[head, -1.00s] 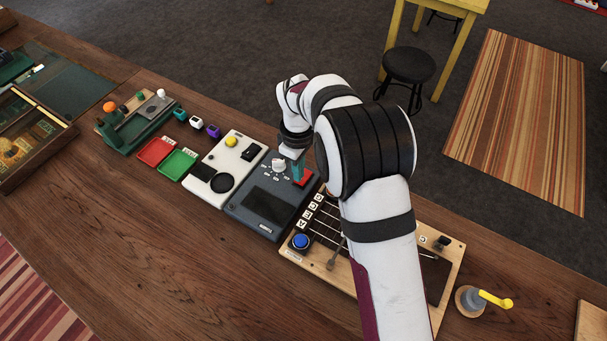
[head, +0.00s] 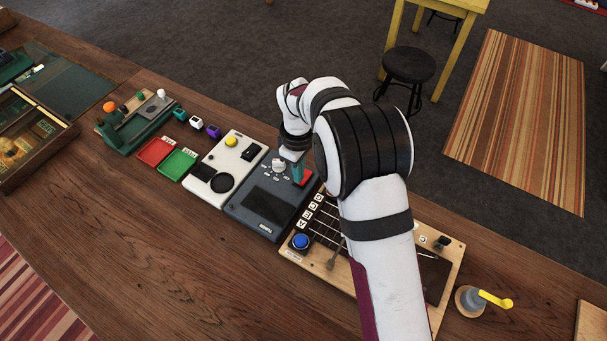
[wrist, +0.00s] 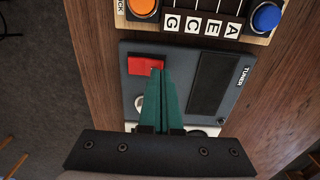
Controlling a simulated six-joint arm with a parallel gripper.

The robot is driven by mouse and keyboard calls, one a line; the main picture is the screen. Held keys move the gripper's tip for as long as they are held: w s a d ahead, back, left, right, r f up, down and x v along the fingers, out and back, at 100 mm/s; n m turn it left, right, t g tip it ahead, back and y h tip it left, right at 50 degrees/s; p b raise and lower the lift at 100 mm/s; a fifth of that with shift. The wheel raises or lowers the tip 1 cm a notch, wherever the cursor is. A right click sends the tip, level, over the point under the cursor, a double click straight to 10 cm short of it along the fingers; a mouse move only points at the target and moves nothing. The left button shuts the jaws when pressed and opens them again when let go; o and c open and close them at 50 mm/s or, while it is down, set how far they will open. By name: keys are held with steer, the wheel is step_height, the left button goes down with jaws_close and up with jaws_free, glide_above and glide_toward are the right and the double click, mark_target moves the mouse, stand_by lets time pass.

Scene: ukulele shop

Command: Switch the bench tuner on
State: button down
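The bench tuner (head: 268,203) is a dark grey box on the wooden bench. It has a dark screen (head: 268,206), a white knob (head: 279,165) and a red switch (head: 304,178). The wrist view shows the tuner (wrist: 228,105) with its TUNER label, and the red switch (wrist: 143,64) at a corner. My gripper (wrist: 158,72) has teal fingers lying together, shut and empty. Its tips overlap the edge of the red switch in the wrist view; I cannot tell whether they touch it. The fingers partly hide the knob (wrist: 139,103).
A wooden string board (head: 297,256) with a blue button (head: 300,241) lies right of the tuner, partly behind my arm. A white device (head: 206,186) stands close on the left, with red (head: 155,151) and green (head: 177,163) trays beyond. The front bench is clear.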

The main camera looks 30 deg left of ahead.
steer(key=shift+f, duration=0.7)
steer(key=shift+r, duration=3.5)
steer(key=shift+d+r, duration=0.1)
steer(key=s+d+r+m, duration=0.2)
steer(key=d+r+m, duration=0.2)
steer(key=d, duration=0.3)
steer(key=s+d+r+m+y, duration=0.1)
steer(key=s+d+r+m, duration=0.1)
steer(key=d+r+m, duration=0.45)
steer(key=s+d+r+m, duration=0.2)
steer(key=s+d+m, duration=0.1)
steer(key=d, duration=0.6)
steer(key=s+d+f+m, duration=0.1)
steer(key=s+d+m, duration=0.3)
steer(key=s, duration=0.3)
steer(key=s+d+f+m, duration=0.1)
steer(key=s+d+m, duration=0.3)
steer(key=s+m, duration=0.2)
steer(key=shift+s+y, duration=0.4)
steer(key=shift+s, duration=0.1)
